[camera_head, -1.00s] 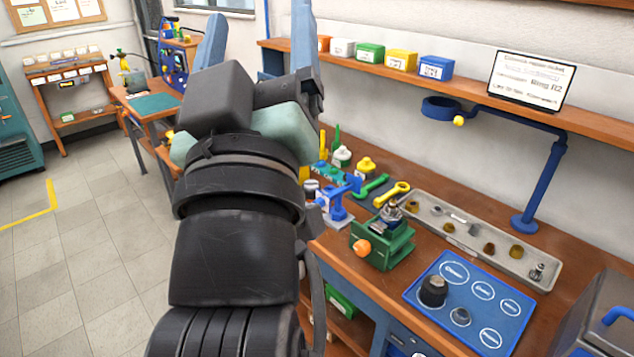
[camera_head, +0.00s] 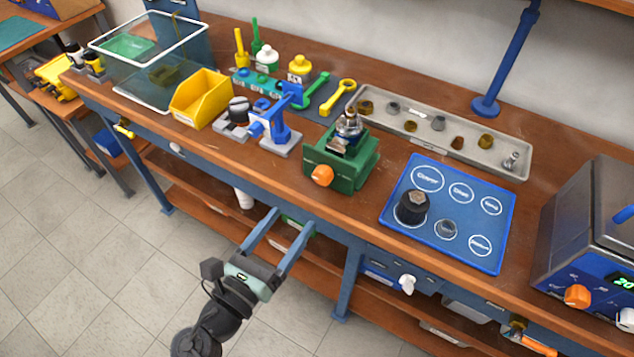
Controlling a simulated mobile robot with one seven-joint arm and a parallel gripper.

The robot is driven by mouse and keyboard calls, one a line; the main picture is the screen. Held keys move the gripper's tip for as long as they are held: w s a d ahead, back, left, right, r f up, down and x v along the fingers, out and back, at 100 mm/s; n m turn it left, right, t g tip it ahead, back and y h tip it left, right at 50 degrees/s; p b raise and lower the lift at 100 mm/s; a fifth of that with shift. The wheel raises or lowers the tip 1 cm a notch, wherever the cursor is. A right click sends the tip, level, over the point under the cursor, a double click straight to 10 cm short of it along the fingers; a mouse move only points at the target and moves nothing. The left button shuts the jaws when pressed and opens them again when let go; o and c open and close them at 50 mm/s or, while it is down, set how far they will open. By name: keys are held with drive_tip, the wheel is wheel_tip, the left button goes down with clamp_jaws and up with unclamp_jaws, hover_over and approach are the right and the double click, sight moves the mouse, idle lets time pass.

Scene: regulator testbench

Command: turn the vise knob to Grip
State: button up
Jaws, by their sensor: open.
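The green vise (camera_head: 341,161) stands near the front edge of the wooden bench, with a metal fitting (camera_head: 348,126) at its top. Its orange knob (camera_head: 322,176) faces the front. I cannot read any Grip mark at this size. My gripper (camera_head: 279,228) is below and to the left of the vise, in front of the bench's front edge. Its two blue-grey fingers are spread apart with nothing between them. The gripper is apart from the knob.
A blue tool stand (camera_head: 274,127) and a yellow bin (camera_head: 201,98) are left of the vise. A blue mat (camera_head: 482,246) with a dark cap (camera_head: 411,207) lies right. A grey tray (camera_head: 385,124) is behind. A metal box (camera_head: 595,240) stands far right. The floor at left is clear.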

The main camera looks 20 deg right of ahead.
sight(320, 180)
drive_tip(key=x, duration=1.1)
drive_tip(key=shift+a, duration=0.1)
clamp_jaws()
